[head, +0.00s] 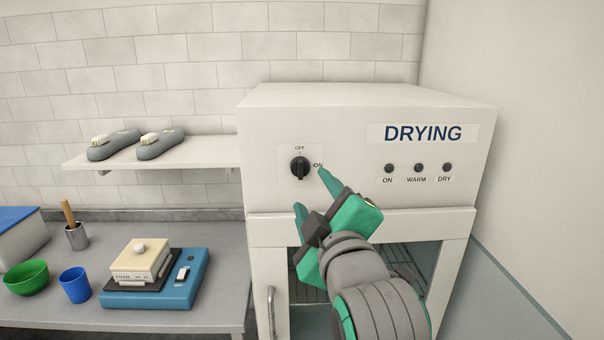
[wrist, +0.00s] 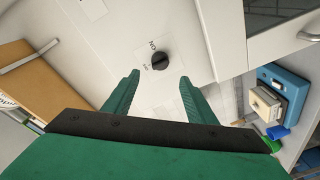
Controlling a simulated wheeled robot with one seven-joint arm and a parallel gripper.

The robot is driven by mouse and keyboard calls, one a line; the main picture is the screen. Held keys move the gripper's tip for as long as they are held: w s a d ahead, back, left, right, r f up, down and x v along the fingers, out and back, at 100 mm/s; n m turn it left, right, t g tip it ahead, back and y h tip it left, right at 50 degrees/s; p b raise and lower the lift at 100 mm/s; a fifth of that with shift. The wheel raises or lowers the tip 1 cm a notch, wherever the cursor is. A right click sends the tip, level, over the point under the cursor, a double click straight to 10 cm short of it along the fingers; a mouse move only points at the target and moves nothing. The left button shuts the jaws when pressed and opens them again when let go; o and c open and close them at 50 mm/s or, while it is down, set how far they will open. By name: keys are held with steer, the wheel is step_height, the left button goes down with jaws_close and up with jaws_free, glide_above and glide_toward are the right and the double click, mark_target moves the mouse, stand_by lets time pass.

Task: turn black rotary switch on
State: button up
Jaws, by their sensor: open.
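The black rotary switch (head: 300,168) is on the white front panel of the drying cabinet (head: 350,120), with OFF marked above it and ON to its right. Its grip ridge looks upright, toward OFF. It also shows in the wrist view (wrist: 160,61), beyond the fingertips and roughly between them. My gripper (head: 310,190) has green fingers and is open and empty. It is in front of the panel, just below and right of the switch in the head view, and looks apart from it. In the wrist view the gripper (wrist: 159,75) has its fingers spread wide.
Three dark indicators labelled ON, WARM and DRY (head: 418,168) sit right of the switch. Below is the cabinet door with a handle (head: 271,312). A blue scale (head: 155,291), blue cup (head: 75,286) and green bowl (head: 27,279) stand on the counter.

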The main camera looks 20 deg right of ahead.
mark_target(302, 171)
steer(key=w, duration=0.6)
steer(key=w+d, duration=0.1)
steer(key=w, duration=0.2)
steer(key=shift+w+d, duration=0.25)
steer(key=shift+w, duration=0.45)
steer(key=c, duration=1)
